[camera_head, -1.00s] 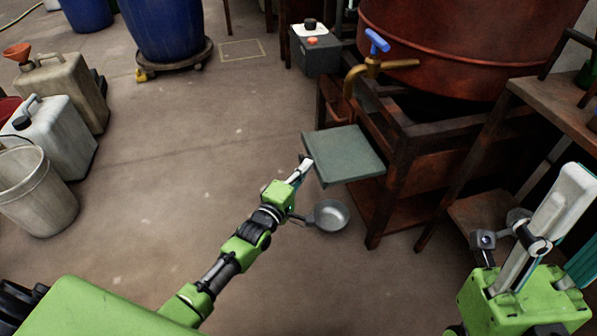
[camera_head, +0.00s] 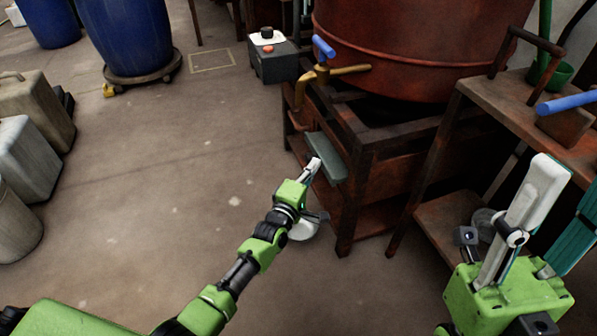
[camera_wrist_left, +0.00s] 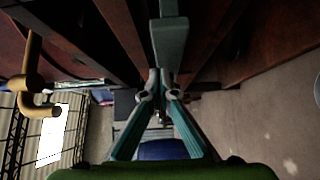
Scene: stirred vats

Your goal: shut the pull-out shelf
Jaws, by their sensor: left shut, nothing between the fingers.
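The pull-out shelf (camera_head: 327,157) is a grey-green plate in the rusty stand under the vat. Only a narrow front strip of it sticks out in the head view. My left gripper (camera_head: 315,164) is shut and empty, its tips at the shelf's front edge, seemingly touching it. In the left wrist view the shelf (camera_wrist_left: 170,42) lies straight ahead of the closed left fingertips (camera_wrist_left: 160,76). My right gripper (camera_head: 574,192) is at the lower right, away from the shelf, its fingers apart and partly cut off by the frame.
A brass tap (camera_head: 321,75) with a blue handle hangs above the shelf. A metal pan (camera_head: 302,231) is below my left gripper, partly hidden. A rusty side table (camera_head: 480,88) stands at the right. Open floor lies left of the stand.

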